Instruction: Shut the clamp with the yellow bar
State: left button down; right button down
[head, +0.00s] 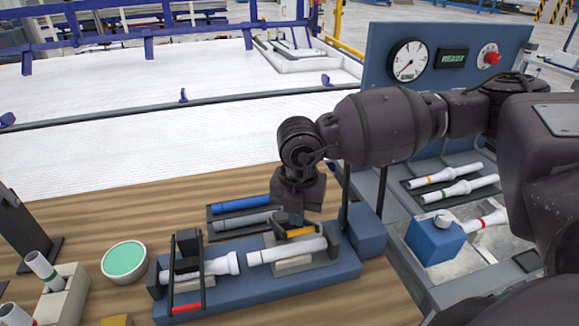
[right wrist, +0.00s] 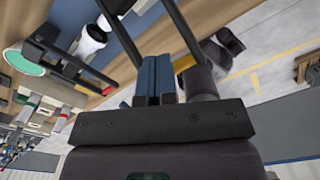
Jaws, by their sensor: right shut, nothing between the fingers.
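A yellow bar (head: 300,232) shows just behind and above the right white pipe (head: 287,251) on the blue fixture (head: 260,290). My right gripper (head: 296,217) points down at it, shut and empty, with its fingertips very close to the bar; contact cannot be told. The rest of the yellow-bar clamp is mostly hidden by the gripper, so its exact angle is unclear. In the right wrist view a bit of yellow (right wrist: 185,62) shows beside the shut blue fingers (right wrist: 154,78). My left gripper is not in view.
The red-bar clamp (head: 186,308) lies across the left white pipe (head: 215,266). Two dark upright posts (head: 343,190) stand near the fixture's right end. Blue and grey pipes (head: 240,204) lie behind. A green-topped bowl (head: 124,260) sits left; a blue block (head: 434,242) stands right.

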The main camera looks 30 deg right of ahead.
jog(key=shift+f, duration=0.1)
jog(key=shift+s+a+f+b, duration=0.25)
jog(key=shift+s+f+b, duration=0.25)
jog(key=shift+s+f, duration=0.3)
jog(key=shift+s+a+f+b, duration=0.15)
jog(key=shift+s+f+b, duration=0.4)
jog(key=shift+s+f, duration=0.3)
jog(key=shift+f, duration=0.1)
jog(key=shift+f, duration=0.1)
jog(key=shift+s+a+f+b, duration=0.1)
jog(key=shift+s+f+b, duration=0.2)
jog(key=shift+f, duration=0.2)
jog(key=shift+s+a+f+b, duration=0.1)
jog(key=shift+s+f+b, duration=0.15)
jog(key=shift+f, duration=0.25)
